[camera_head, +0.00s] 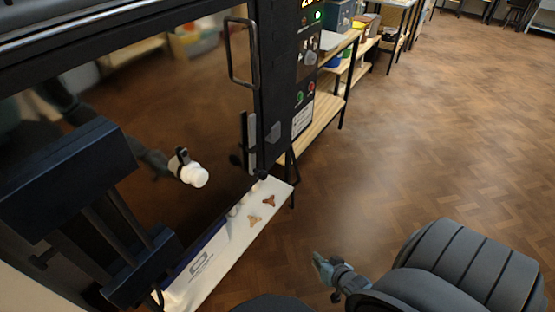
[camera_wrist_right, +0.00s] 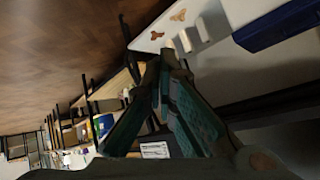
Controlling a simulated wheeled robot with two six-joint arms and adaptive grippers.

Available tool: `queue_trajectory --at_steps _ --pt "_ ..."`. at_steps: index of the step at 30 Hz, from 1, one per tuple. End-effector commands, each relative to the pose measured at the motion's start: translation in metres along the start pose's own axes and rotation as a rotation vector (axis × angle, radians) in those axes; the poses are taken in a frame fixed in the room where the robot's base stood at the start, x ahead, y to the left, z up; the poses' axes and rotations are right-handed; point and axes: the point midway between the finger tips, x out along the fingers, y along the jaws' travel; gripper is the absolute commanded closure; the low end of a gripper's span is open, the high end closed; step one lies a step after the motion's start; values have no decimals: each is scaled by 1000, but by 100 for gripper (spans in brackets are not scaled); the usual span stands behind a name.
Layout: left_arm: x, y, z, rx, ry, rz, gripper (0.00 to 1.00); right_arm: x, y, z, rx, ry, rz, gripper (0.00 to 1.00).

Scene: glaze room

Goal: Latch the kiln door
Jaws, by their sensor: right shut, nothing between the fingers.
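The kiln door (camera_head: 150,110) is a large dark glossy panel at the left of the head view. It looks flush with the frame, but I cannot tell if it is fully shut. A black bar handle (camera_head: 232,55) is near its right edge. Lower down, a pale upright latch plate (camera_head: 251,140) sits at the door edge beside a grey catch (camera_head: 273,132) on the frame. I cannot tell if they are engaged. My right gripper (camera_head: 319,260), with green finger pads, is shut and empty, low and apart from the latch. It also shows in the wrist view (camera_wrist_right: 160,75).
A white ledge (camera_head: 222,262) holds a blue-edged item and small brown stilts (camera_head: 269,201) below the door. A control panel (camera_head: 307,60) is on the frame's right. Wooden shelving (camera_head: 320,118) stands behind. The parquet floor at right is clear.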

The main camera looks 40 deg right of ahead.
Motion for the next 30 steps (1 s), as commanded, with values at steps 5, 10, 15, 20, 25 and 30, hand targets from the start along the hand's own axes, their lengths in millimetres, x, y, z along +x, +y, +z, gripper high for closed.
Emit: queue_trajectory --at_steps 5,10,15,20,25,30 --pt "72 5 1 0 10 0 17 26 -42 -158 453 401 -387 100" --pt "93 7 3 0 10 0 17 -8 -77 -240 702 517 -708 100" --pt "90 7 4 0 9 0 17 -19 -84 -254 745 525 -763 100" --pt "89 7 4 0 7 0 17 -19 -84 -254 743 524 -760 100" --pt "92 7 5 0 6 0 17 -12 -88 -259 741 525 -759 100" --pt "103 8 7 0 5 0 17 7 -99 -277 742 526 -760 100"
